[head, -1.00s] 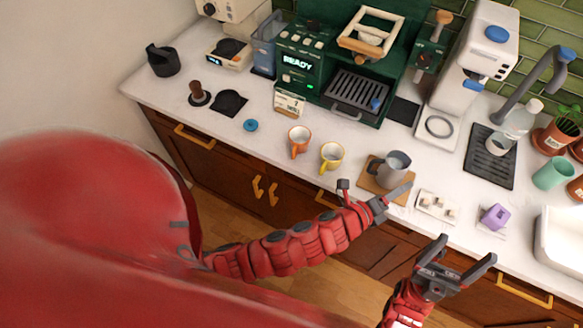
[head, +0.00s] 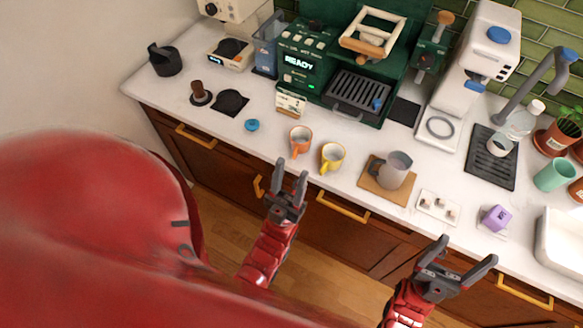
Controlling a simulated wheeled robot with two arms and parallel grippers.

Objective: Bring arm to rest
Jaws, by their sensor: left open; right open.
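My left gripper (head: 290,180) is open and empty, in front of the counter's front edge, just below the orange mug (head: 301,141). Its fingers point up in the picture toward the counter. My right gripper (head: 456,254) is open and empty, also in front of the counter, to the right and lower in the picture. Neither gripper holds anything. The grey milk jug (head: 396,170) stands on a wooden board (head: 373,182), clear of both grippers.
On the white counter (head: 255,145) stand a yellow mug (head: 333,157), a green coffee machine (head: 310,65), a small white tray (head: 438,206) and a purple block (head: 496,217). A white sink (head: 562,236) is at the right. The wooden floor (head: 215,225) before the cabinets is clear.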

